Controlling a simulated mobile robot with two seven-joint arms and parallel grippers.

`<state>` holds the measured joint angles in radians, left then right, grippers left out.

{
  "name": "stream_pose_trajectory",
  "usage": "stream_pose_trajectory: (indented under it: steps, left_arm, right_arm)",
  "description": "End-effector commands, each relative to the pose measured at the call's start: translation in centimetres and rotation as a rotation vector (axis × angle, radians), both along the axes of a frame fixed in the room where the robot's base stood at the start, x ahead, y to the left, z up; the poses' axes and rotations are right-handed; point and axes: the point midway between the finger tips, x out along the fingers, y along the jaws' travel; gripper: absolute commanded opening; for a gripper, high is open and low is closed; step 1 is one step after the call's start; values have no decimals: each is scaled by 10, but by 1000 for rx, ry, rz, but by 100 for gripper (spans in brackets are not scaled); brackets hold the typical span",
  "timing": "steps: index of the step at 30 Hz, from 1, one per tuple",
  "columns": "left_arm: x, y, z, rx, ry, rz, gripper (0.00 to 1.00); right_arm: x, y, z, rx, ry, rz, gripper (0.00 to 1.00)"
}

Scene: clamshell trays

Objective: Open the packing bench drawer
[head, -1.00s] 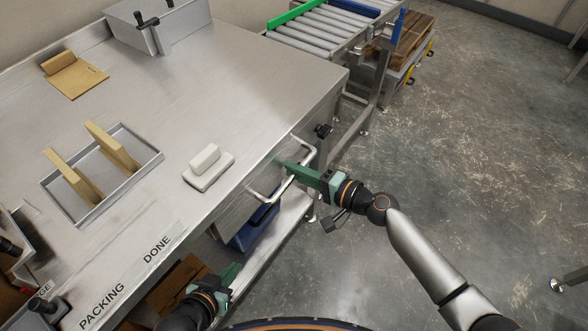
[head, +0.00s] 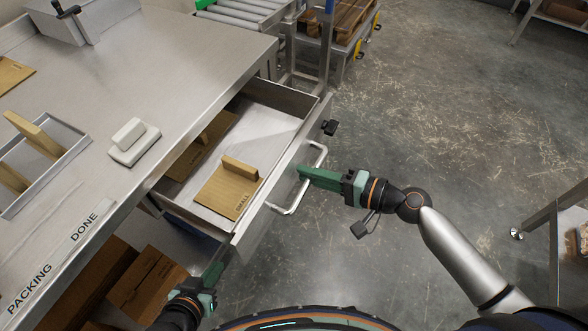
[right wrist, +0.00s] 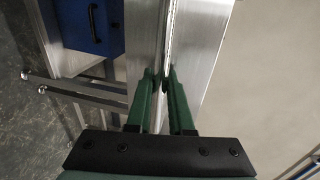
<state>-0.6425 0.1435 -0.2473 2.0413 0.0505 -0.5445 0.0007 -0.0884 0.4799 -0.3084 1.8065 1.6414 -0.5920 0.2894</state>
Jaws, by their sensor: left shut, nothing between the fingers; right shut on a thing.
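The packing bench drawer (head: 268,225) stands well out from the bench, its inside open to view. Its bar handle (head: 318,160) runs along the drawer front. My right gripper (head: 302,174) is shut on this handle near its middle. In the right wrist view, the green fingers (right wrist: 163,80) close on a metal bar. Inside the drawer lies a tan piece marked SMALL (head: 228,190) with an upright tab, and another brown one sits further back, partly under the bench top. My left gripper (head: 222,262) is shut and empty, low beside the drawer's near corner.
The bench top (head: 190,60) holds a white block on a base (head: 134,142) and a grey tray (head: 72,150) with tan upright pieces. Brown boxes (head: 145,280) are under the bench. A roller conveyor (head: 245,12) is behind. Open floor (head: 430,110) lies to the right.

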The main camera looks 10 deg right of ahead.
Motion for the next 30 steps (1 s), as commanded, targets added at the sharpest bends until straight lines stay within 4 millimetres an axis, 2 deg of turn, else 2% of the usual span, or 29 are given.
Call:
stream_pose_trajectory:
  steps: [7,21,22,24,30]
  left_arm:
    - [-2,2,-9,5,4,0,0]
    - [-1,3,-8,7,3,1,0]
    - [-1,3,-8,6,4,2,0]
    - [-1,3,-8,6,4,2,0]
    - [-1,3,-8,6,4,2,0]
  right_arm:
    - [-14,-19,-1,-1,0,0,0]
    - [-17,-23,0,-1,-1,0,0]
    - [-17,-23,0,-1,-1,0,22]
    - [-17,-23,0,0,0,0,30]
    - [-16,-23,0,0,0,0,32]
